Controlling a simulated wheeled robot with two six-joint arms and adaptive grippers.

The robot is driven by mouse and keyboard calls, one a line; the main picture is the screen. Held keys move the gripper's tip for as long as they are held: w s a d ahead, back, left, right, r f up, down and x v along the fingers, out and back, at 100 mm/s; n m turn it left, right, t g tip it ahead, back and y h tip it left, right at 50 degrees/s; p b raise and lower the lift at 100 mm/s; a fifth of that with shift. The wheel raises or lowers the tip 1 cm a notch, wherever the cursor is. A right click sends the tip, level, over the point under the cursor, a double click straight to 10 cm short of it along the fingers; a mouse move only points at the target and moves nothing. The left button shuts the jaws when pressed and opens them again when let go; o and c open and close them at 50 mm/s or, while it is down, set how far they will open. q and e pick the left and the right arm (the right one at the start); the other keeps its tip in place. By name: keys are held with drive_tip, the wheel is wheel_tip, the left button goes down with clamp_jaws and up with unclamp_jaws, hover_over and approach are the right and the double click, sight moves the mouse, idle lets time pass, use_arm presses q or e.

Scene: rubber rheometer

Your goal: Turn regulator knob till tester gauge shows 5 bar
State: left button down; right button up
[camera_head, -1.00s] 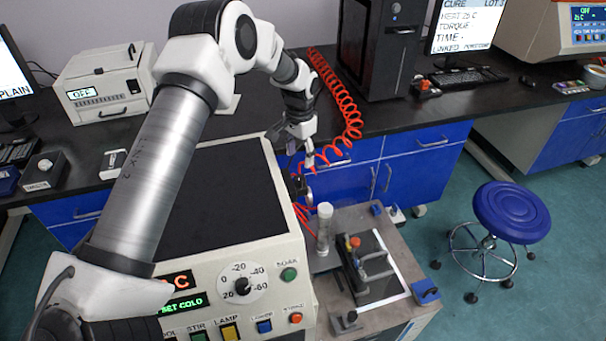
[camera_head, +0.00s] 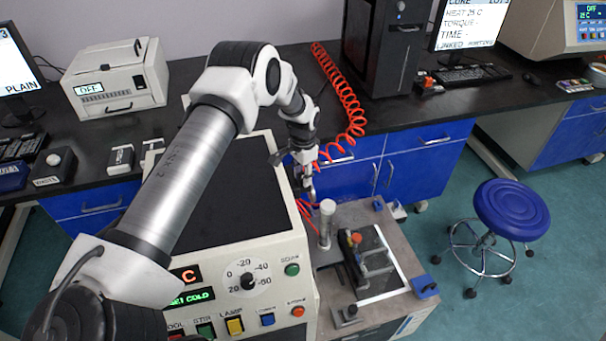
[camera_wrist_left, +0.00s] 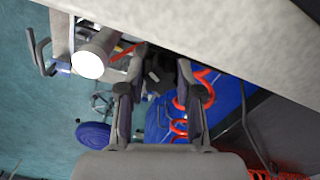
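My left gripper (camera_head: 308,186) points down just behind the right rear corner of the beige bath unit. In the left wrist view its two fingers (camera_wrist_left: 161,72) stand apart, with a small dark part (camera_wrist_left: 157,76) between or just beyond them. This is probably the regulator knob; I cannot tell whether the fingers touch it. In the head view the gripper hides it. I cannot make out a gauge face or reading. My right gripper is not in view.
The bath unit (camera_head: 222,243) with dial and buttons stands close beside my left arm. A coiled red hose (camera_head: 350,100) runs down to the regulator area. Blue cabinets (camera_head: 425,160) stand behind, and a blue stool (camera_head: 512,207) is on the open floor at right.

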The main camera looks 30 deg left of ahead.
use_arm(q)
drive_tip(key=shift+f+m+b, duration=0.3)
drive_tip(key=shift+m+b, duration=0.4)
drive_tip(key=shift+b, duration=0.45)
drive_tip(key=shift+r, duration=0.3)
drive_tip(key=c, duration=0.8)
unclamp_jaws()
drive_tip(key=shift+o, duration=0.2)
wheel_tip(320, 180, up, 12)
